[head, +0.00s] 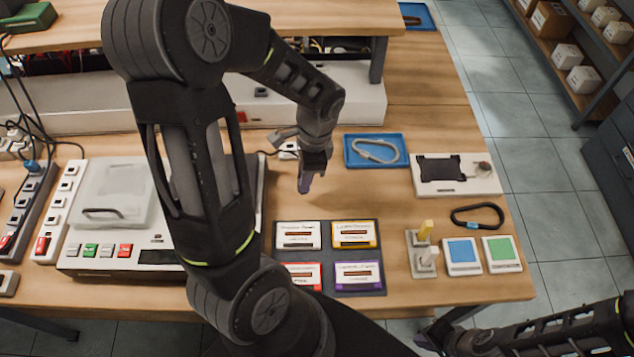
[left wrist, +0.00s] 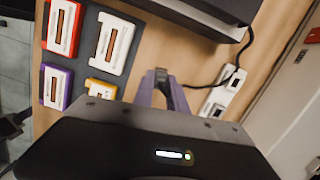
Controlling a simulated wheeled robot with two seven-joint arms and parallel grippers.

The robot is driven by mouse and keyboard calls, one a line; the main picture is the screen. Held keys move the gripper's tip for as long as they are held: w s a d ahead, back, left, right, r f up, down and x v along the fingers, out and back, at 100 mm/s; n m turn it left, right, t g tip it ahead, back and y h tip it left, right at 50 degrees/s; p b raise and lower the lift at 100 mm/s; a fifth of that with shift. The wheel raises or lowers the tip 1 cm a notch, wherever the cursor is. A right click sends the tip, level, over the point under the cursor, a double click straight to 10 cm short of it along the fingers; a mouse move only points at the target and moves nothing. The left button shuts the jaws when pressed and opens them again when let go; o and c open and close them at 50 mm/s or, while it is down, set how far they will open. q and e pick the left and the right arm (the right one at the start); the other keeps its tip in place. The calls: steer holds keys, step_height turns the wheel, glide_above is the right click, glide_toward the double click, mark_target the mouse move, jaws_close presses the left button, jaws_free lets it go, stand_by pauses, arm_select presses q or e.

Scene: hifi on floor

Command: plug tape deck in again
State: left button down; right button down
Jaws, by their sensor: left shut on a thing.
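The pale tape deck (head: 105,255), with a clear lid and coloured buttons, stands at left in the head view, partly behind my left arm. A white socket strip (head: 288,150) lies behind my left gripper (head: 306,186); it also shows in the left wrist view (left wrist: 222,95). A dark cable (left wrist: 243,50) runs from the deck past the strip toward my fingertips. My left gripper (left wrist: 163,88) is shut on a small grey piece, seemingly the plug on that cable, above the table and apart from the strip. My right gripper (head: 432,338) is dark and unclear at lower right.
Several cassettes lie on a dark mat (head: 330,257) in front of the gripper. A raised shelf (head: 300,18) stands at the back.

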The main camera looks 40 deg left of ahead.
arm_select(q)
steer(key=w+a+r, duration=0.2)
steer(key=w+a, duration=0.2)
steer(key=a, duration=0.2)
steer(key=w+a+r+m, duration=0.1)
steer(key=w+a+r, duration=0.1)
steer(key=w+a, duration=0.3)
steer(key=shift+a+r+m, duration=0.3)
steer(key=shift+a+r, duration=0.1)
steer(key=shift+a, duration=0.5)
steer(key=shift+f+t, duration=0.15)
steer(key=shift+t, duration=0.15)
steer(key=shift+f+b, duration=1.6)
steer(key=shift+f, duration=0.65)
steer(key=shift+f+b, duration=0.55)
steer(key=shift+f, duration=0.45)
stand_by(0.9)
steer(key=c, duration=1.3)
jaws_free()
steer(key=shift+o, duration=0.2)
